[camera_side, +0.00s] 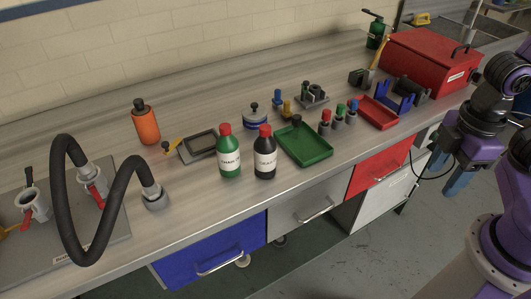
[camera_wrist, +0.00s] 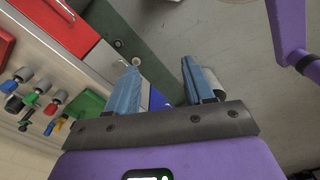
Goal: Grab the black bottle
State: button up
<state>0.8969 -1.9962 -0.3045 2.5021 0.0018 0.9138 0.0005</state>
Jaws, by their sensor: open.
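The black bottle (camera_side: 265,158) has a red cap and a white label. It stands upright near the front edge of the worktop in the side view, just right of a green bottle (camera_side: 229,158) with a red cap. My gripper (camera_side: 458,181) is far to the right, in front of the counter and away from the bottle. Its blue fingers are apart and empty in the wrist view (camera_wrist: 158,78). I cannot make out the black bottle in the wrist view.
A red tray (camera_side: 379,113) and a red toolbox (camera_side: 428,65) are farther right. An orange bottle (camera_side: 146,123) and black hose (camera_side: 70,200) stand left. The front strip of worktop is clear.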

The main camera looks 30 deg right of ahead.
dwell(0.4)
jog(key=o, duration=0.4)
jog(key=shift+c, duration=0.2)
jog(key=w+d+f+n+t+h, duration=0.2)
jog(key=w+f+n+t+h, duration=0.15)
jog(key=w+n, duration=0.2)
jog(key=n+t+y, duration=0.5)
jog(key=n+t, duration=0.5)
jog(key=n, duration=0.9)
send_near(262, 151)
jog(key=s+d, duration=0.2)
jog(key=s, duration=0.1)
jog(key=shift+d+f+x, duration=0.1)
jog(key=shift+f+x, duration=0.05)
jog(key=shift+x, duration=2.7)
jog(key=shift+d+f+x, duration=0.15)
jog(key=shift+f+x, duration=0.05)
jog(key=shift+x, duration=2.6)
jog(key=shift+d+f+x, duration=0.1)
jog(key=shift+f+x, duration=0.05)
jog(key=shift+x, duration=2.7)
